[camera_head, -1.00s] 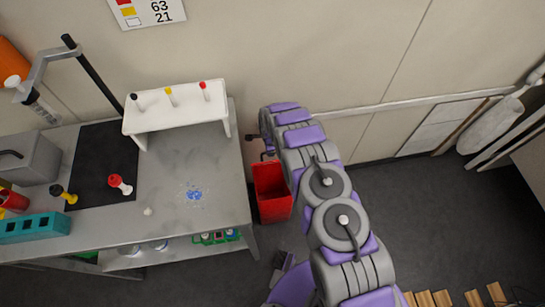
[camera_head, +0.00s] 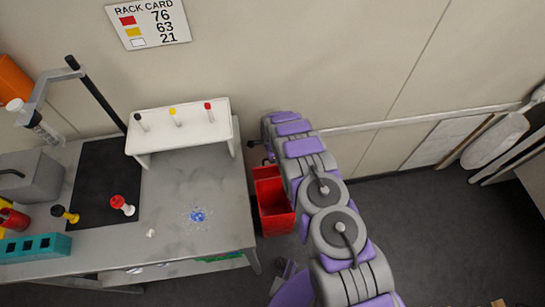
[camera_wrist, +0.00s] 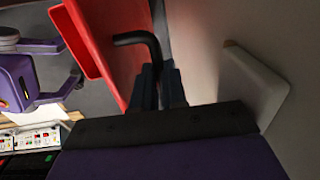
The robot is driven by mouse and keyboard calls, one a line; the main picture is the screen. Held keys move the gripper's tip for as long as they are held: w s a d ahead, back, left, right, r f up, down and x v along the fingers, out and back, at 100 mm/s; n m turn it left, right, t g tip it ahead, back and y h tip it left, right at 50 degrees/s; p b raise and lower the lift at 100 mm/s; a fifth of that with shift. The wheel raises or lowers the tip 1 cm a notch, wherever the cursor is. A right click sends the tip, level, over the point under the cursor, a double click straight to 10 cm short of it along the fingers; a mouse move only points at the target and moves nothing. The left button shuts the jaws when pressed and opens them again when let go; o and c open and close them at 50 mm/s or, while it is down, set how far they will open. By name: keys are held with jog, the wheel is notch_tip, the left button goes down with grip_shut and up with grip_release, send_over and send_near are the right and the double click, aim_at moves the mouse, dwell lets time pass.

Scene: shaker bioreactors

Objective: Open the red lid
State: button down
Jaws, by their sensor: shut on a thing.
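A red bin (camera_head: 277,215) stands on the floor at the right end of the grey bench in the head view. Its red lid (camera_head: 267,182) shows as a separate upper red part, partly behind my arm. In the wrist view, a dark red panel (camera_wrist: 118,35) fills the upper middle, with a brighter red edge at its left. A black bent handle (camera_wrist: 138,39) comes out in front of it. My gripper (camera_wrist: 159,75) is shut on this handle. In the head view, my gripper is mostly hidden by my arm.
The bench (camera_head: 225,225) carries a white rack (camera_head: 185,130) with several capped tubes, a black mat (camera_head: 95,185), a teal block (camera_head: 35,247) and loose tubes. A wall stands close behind the bin. Dark floor (camera_head: 430,220) is open at the right.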

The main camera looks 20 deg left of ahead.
jog(key=c, duration=1.6)
grip_release()
jog(key=shift+s+d+f, duration=0.15)
jog(key=shift+s+f, duration=0.15)
jog(key=shift+f, duration=0.05)
jog(key=shift+o, duration=0.8)
jog(key=shift+w+f, duration=0.1)
jog(key=shift+w, duration=0.05)
jog(key=shift+o, duration=1.4)
jog(key=shift+w+a, duration=0.1)
jog(key=shift+a, duration=0.2)
jog(key=shift+r, duration=0.2)
jog(key=shift+d+r, duration=0.1)
jog(key=shift+d, duration=0.05)
jog(key=shift+r, duration=0.25)
notch_tip(320, 180, up, 17)
jog(key=p, duration=0.3)
jog(key=shift+s+f, duration=0.2)
jog(key=shift+s, duration=0.15)
jog(key=shift+d, duration=0.1)
